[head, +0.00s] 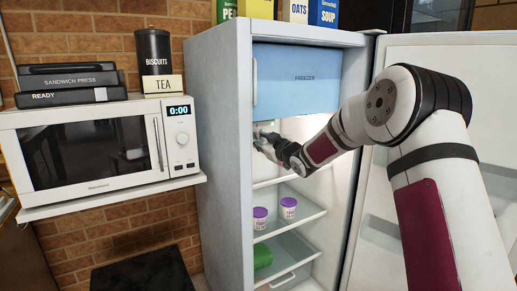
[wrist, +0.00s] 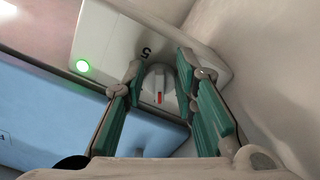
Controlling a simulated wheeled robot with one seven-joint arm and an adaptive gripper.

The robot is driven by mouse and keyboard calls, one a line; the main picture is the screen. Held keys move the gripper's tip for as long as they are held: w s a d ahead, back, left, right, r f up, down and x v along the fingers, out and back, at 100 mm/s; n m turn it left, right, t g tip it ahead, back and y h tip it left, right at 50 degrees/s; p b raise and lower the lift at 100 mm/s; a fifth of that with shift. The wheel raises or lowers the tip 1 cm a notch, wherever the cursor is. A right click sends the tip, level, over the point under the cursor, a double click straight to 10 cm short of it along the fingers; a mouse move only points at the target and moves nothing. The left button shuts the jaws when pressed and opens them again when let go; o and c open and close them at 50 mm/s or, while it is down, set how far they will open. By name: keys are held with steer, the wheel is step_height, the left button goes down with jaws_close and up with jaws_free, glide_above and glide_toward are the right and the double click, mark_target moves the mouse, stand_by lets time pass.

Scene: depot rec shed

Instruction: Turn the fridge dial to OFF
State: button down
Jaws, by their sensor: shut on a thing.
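The fridge (head: 225,150) stands open in the head view. My gripper (head: 264,143) reaches inside it, just under the blue freezer door (head: 297,80). In the wrist view the fridge dial (wrist: 158,79) is a pale round knob with a red mark, on a white housing (wrist: 104,36). A digit 5 shows on the housing beside the dial. The teal-padded fingers of my gripper (wrist: 159,72) are shut on the dial, one on each side. A green light (wrist: 82,66) glows on the housing. In the head view the dial is hidden. The OFF mark is not visible.
Two purple-lidded tubs (head: 288,207) stand on a glass shelf below my gripper, with a green item (head: 262,256) lower down. The open fridge door (head: 445,70) is at right, behind my arm. A microwave (head: 95,150) sits on a shelf at left.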

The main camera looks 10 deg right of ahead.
steer(key=shift+w+d+r+n+b, duration=0.1)
steer(key=shift+r+n+b, duration=0.2)
steer(key=shift+n+b, duration=2.75)
steer(key=shift+s+r+n+b, duration=0.1)
steer(key=shift+r+n+b, duration=0.15)
steer(key=shift+n+b, duration=2.8)
steer(key=shift+w+d+r+n+b, duration=0.1)
steer(key=shift+r+n+b, duration=0.2)
steer(key=shift+n+b, duration=2.75)
steer(key=shift+a+n+p, duration=0.1)
steer(key=shift+n+p, duration=0.45)
steer(key=shift+n, duration=0.1)
steer(key=c, duration=1.4)
jaws_free()
steer(key=shift+o, duration=0.2)
steer(key=v, duration=1.2)
